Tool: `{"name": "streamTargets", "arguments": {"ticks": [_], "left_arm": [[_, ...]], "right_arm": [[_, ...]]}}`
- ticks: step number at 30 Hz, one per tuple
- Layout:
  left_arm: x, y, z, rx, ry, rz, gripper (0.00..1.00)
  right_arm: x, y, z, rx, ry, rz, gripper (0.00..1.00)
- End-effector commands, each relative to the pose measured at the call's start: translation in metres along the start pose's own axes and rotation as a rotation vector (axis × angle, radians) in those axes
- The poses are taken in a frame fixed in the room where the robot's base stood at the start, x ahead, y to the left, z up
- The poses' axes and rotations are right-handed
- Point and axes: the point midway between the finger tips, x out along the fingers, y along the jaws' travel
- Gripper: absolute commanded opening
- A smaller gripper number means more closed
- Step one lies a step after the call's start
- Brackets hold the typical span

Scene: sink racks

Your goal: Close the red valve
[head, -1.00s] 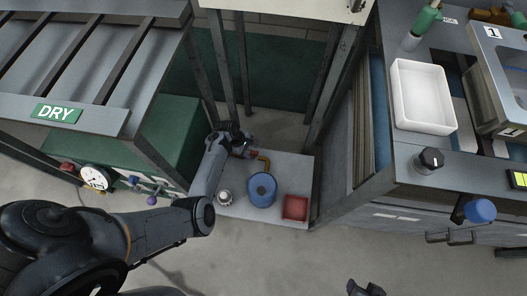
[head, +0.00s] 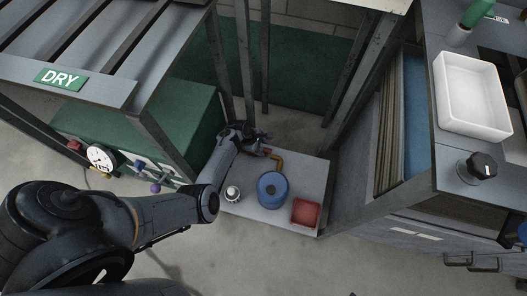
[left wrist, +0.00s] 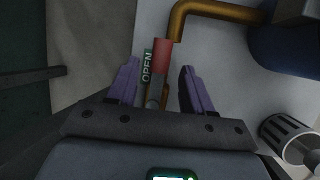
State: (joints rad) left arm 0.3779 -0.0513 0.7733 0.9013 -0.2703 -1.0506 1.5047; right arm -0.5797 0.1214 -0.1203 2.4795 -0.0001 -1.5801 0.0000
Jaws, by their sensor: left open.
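The red valve handle (left wrist: 162,55) shows in the left wrist view as a short red grip on a grey stem, beside a green "OPEN" label (left wrist: 147,66). A brass pipe (left wrist: 212,10) bends away just beyond it. My left gripper (left wrist: 158,75) is open, with its purple-grey fingers on either side of the handle's line; I cannot tell whether they touch it. In the head view, my left gripper (head: 262,142) reaches down to the back left of the low grey platform (head: 245,212), at the red handle (head: 267,152). My right gripper is out of view.
A blue tank (head: 272,190), a red box (head: 306,212) and a small silver canister (head: 232,193) stand on the platform. A dark post rises close behind my gripper. The "DRY" rack (head: 130,90) stands left, a counter with a white basin (head: 440,115) right.

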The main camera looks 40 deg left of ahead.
Motion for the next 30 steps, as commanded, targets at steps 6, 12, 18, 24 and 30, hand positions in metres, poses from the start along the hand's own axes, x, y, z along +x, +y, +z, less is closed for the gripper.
{"name": "streamTargets", "arguments": {"ticks": [6, 12, 18, 24, 30], "left_arm": [[0.017, 0.0, 0.0, 0.0, 0.0, -0.001, 0.51], [0.019, 0.0, 0.0, 0.0, 0.0, 0.0, 0.51], [0.019, 0.0, 0.0, 0.0, 0.0, 0.0, 0.51], [0.019, 0.0, 0.0, 0.0, 0.0, -0.001, 0.21], [0.019, 0.0, 0.0, 0.0, 0.0, -0.001, 0.0]], "right_arm": [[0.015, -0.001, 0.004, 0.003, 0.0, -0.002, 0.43], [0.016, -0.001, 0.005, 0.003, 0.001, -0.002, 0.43], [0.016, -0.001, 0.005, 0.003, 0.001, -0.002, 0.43], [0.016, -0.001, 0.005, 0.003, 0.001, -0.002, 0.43], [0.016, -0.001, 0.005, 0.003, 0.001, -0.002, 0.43]]}}
